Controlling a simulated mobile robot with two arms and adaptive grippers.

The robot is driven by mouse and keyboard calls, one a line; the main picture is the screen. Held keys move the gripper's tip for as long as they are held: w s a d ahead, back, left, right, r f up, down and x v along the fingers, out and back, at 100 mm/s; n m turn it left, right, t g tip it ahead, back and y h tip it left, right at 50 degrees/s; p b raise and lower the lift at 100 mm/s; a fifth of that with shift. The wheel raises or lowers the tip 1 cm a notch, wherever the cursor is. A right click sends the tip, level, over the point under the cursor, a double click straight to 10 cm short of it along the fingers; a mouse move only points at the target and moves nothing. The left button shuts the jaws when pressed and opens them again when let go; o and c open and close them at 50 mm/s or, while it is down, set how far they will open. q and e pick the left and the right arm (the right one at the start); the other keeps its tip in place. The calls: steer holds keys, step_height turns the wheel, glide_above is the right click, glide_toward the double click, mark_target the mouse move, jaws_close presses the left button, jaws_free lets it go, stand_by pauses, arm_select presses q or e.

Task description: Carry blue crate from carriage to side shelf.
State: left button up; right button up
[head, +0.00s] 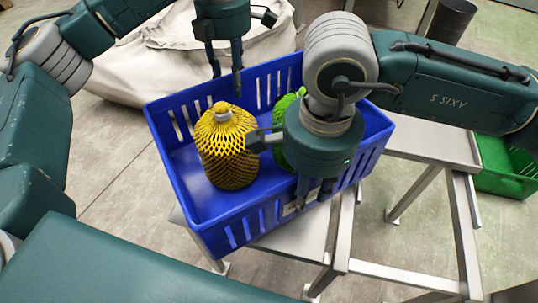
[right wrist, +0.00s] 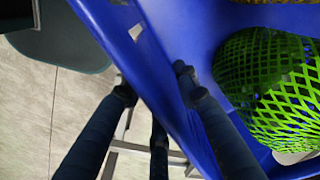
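The blue crate (head: 213,236) stands over the metal carriage (head: 291,241). It holds a yellow netted item (head: 229,150) and a green netted one (head: 279,151), partly hidden by my right arm. My left gripper (head: 225,82) points down at the far wall, with one finger inside the crate. My right gripper (head: 309,194) points down over the near wall. In the right wrist view, its fingers (right wrist: 155,90) straddle the blue wall (right wrist: 157,75), one inside and others outside. I cannot tell whether either gripper presses on the wall. The green net (right wrist: 268,85) is beside the inner finger.
A green crate (head: 505,175) sits low at the right, beyond a metal frame (head: 463,225). A pale sack (head: 130,72) lies behind the blue crate. A dark bin (head: 452,20) stands at the back right. Open floor shows at left.

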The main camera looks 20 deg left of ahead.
arm_select(q)
step_height(320, 180, up, 12)
steer(key=shift+f, duration=0.1)
arm_select(e)
step_height(320, 180, up, 12)
stand_by(0.8)
stand_by(0.5)
